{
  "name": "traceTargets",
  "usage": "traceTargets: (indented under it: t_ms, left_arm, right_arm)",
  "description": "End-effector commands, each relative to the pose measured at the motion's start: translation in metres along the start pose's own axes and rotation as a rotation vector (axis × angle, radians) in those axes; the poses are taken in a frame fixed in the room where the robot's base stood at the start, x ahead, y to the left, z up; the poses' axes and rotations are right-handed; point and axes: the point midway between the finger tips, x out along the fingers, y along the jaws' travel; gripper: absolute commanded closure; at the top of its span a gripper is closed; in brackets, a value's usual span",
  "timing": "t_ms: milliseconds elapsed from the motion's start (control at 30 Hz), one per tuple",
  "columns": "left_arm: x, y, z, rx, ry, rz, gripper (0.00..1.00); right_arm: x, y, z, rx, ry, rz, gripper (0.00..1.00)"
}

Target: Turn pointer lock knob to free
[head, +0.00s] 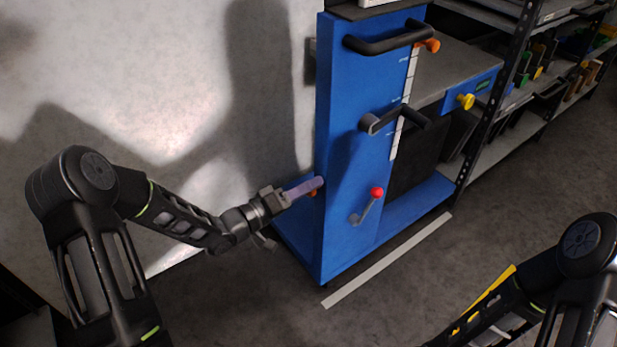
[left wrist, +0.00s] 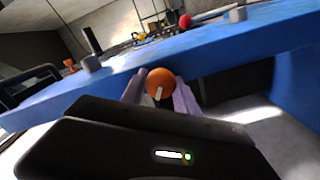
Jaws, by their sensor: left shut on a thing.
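An orange round knob (left wrist: 160,82) with a white mark sits on the side of the blue upright (head: 340,130). In the left wrist view the knob is between my two pale fingers, its white mark showing at the lower part of its face. In the head view only a little of the orange knob (head: 313,193) shows behind the fingers. My left gripper (head: 316,185) is shut on this knob, at the left edge of the blue upright. It also shows in the left wrist view (left wrist: 160,92). My right gripper is out of the frames.
The blue upright carries black handles (head: 385,40), a white scale (head: 404,100), another orange knob (head: 430,45) and a red-tipped lever (head: 370,203). A yellow knob (head: 466,101) is to the right. Shelves (head: 530,120) stand behind.

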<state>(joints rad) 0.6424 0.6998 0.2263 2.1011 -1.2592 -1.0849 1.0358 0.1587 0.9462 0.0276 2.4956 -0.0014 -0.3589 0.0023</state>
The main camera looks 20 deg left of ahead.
Motion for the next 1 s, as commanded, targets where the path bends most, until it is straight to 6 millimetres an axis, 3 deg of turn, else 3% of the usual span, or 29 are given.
traceTargets:
  t_ms: [100, 500, 1000]
  left_arm:
    - [0.0, 0.003, -0.002, -0.112, 0.0, -0.002, 1.0]
    - [0.0, -0.001, -0.001, -0.44, 0.001, -0.001, 1.0]
    - [0.0, -0.003, 0.0, -0.572, 0.002, -0.002, 1.0]
  right_arm:
    - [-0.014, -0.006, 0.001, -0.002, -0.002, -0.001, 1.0]
    - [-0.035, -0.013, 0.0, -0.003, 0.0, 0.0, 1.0]
    - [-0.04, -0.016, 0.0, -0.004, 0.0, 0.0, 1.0]
